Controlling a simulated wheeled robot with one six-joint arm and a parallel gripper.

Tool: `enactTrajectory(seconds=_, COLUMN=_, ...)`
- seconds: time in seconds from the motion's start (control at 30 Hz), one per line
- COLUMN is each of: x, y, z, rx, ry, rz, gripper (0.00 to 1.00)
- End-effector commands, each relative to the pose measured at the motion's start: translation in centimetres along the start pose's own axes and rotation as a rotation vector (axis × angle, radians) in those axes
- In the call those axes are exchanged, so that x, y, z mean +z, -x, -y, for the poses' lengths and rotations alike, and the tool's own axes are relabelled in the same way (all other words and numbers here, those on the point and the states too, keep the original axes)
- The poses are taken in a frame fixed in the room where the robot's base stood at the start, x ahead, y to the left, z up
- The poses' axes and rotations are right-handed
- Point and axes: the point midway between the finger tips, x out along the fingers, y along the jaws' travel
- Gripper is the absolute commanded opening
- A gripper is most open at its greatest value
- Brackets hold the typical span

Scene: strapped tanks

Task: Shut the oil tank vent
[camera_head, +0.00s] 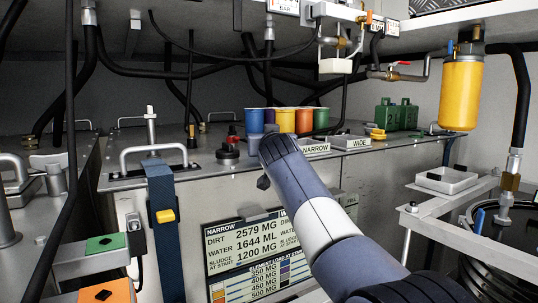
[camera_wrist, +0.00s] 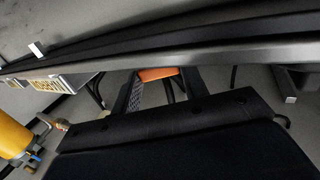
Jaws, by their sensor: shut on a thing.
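No label for the oil tank vent can be read, so I cannot tell which fitting it is.
Several coloured cups, among them an orange one (camera_head: 304,120), stand behind my arm's end. A yellow cylinder (camera_head: 461,92) hangs at the right. A blue strap (camera_head: 162,215) and a metal handle (camera_head: 152,152) are at the left. Black hoses hang above the tanks.

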Motion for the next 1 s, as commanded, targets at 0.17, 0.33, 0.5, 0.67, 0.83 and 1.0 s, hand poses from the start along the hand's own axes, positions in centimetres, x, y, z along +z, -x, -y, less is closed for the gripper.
enactTrajectory(seconds=0.17, x=0.91, y=0.04, z=0.34, rx=0.03, ry=-0.002, rz=0.012, gripper=0.19)
enactTrajectory(seconds=0.33, x=0.85, y=0.07, z=0.41, rx=0.059, ry=-0.003, rz=0.013, gripper=0.19)
enactTrajectory(seconds=0.5, x=0.73, y=0.12, z=0.38, rx=0.083, ry=-0.005, rz=0.011, gripper=0.19)
enactTrajectory(seconds=0.67, x=0.64, y=0.18, z=0.34, rx=0.101, ry=-0.006, rz=0.01, gripper=0.19)
enactTrajectory(seconds=0.83, x=0.51, y=0.23, z=0.32, rx=0.111, ry=-0.009, rz=0.007, gripper=0.19)
enactTrajectory(seconds=1.0, x=0.43, y=0.26, z=0.29, rx=0.116, ry=-0.009, rz=0.005, gripper=0.19)
